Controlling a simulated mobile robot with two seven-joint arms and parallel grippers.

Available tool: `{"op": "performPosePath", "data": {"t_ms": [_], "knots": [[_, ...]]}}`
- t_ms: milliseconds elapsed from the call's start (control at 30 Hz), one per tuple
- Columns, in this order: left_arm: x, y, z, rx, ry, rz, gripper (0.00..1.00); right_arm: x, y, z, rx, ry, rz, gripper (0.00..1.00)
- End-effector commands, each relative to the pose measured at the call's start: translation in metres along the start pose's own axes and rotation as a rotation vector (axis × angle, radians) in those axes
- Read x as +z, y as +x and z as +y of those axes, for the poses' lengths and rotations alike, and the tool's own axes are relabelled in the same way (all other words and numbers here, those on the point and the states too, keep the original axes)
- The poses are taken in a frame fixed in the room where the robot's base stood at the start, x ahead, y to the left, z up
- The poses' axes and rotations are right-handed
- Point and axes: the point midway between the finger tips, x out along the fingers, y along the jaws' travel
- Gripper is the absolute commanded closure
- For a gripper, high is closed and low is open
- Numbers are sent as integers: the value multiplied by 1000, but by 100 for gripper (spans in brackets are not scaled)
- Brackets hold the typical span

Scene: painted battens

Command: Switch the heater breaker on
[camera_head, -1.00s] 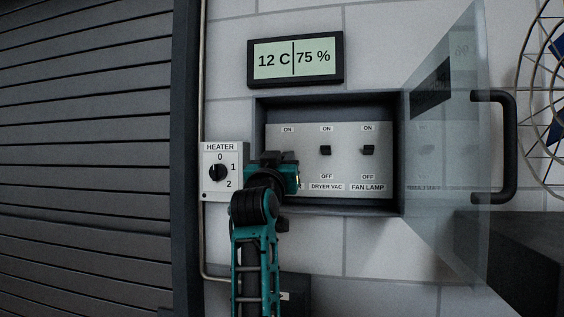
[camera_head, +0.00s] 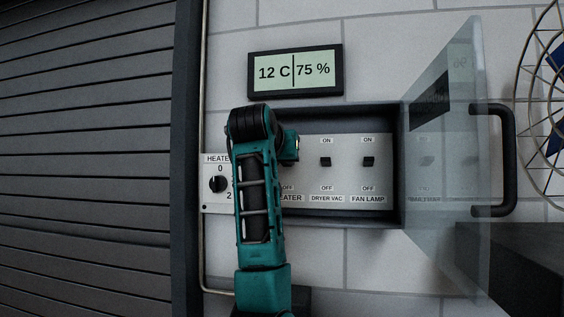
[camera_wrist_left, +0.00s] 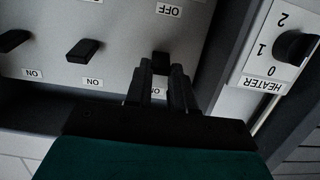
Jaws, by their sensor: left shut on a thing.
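The heater breaker is a small black lever (camera_wrist_left: 161,62) on the grey panel (camera_head: 346,178) inside the open wall box. The upside-down left wrist view shows it at the tips of my left gripper (camera_wrist_left: 161,75), which is shut on it. The lever lies between its OFF label (camera_wrist_left: 163,9) and its ON label, which the fingers partly cover. In the head view my left arm (camera_head: 258,190) hides the lever, and only the HEATER and OFF labels show partly. My right gripper is not in view.
The dryer vac lever (camera_head: 325,161) and fan lamp lever (camera_head: 368,161) sit to the right. The transparent door (camera_head: 450,230) stands open with a dark handle (camera_head: 508,160). A display (camera_head: 295,71) reads 12 C, 75 %.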

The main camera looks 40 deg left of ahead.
Motion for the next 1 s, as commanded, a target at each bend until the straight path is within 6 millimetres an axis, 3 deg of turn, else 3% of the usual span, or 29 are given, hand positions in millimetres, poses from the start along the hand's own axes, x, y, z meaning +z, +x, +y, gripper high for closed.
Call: {"op": "performPosePath", "data": {"t_ms": [600, 633, 867, 1000], "knots": [[-2, 1, 0, 0, 0, -50, 100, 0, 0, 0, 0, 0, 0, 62], [-2, 1, 0, 0, 0, -49, 74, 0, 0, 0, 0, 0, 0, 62], [-2, 1, 0, 0, 0, -48, 52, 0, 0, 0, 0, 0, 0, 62], [-2, 1, 0, 0, 0, -48, 51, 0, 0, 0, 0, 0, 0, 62]]}}
